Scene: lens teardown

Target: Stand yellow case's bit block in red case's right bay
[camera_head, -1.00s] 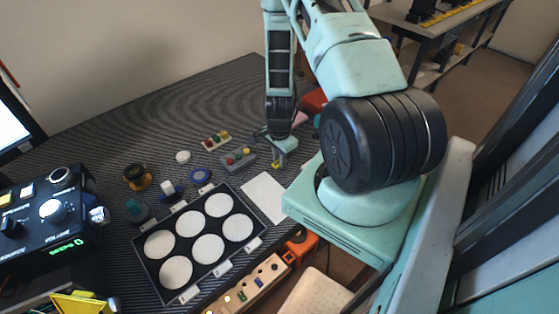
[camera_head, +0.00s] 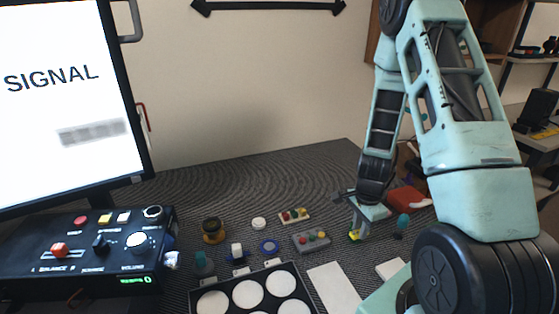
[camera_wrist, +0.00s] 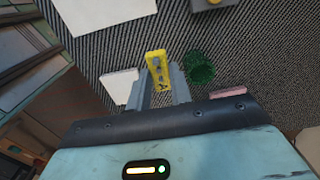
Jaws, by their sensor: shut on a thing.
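My gripper (camera_head: 357,228) is over the right part of the dark striped table, pointing down. It is shut on a small yellow block (camera_wrist: 155,57), which shows between its grey fingers in the wrist view with greyish bits or holes along its face. In the head view only a small yellow piece of the block (camera_head: 353,237) shows at the fingertips. I cannot tell whether it touches the table. A red object (camera_head: 408,198), perhaps the red case, lies right of my gripper, partly hidden by my arm; its bays cannot be made out. No yellow case is clearly visible.
A teal upright piece (camera_head: 402,221) stands just right of my gripper. A grey block with coloured knobs (camera_head: 312,239) and a beige one (camera_head: 295,216) lie to the left. A black tray with white discs (camera_head: 273,268) and a white sheet (camera_head: 334,288) are nearer. The back table is clear.

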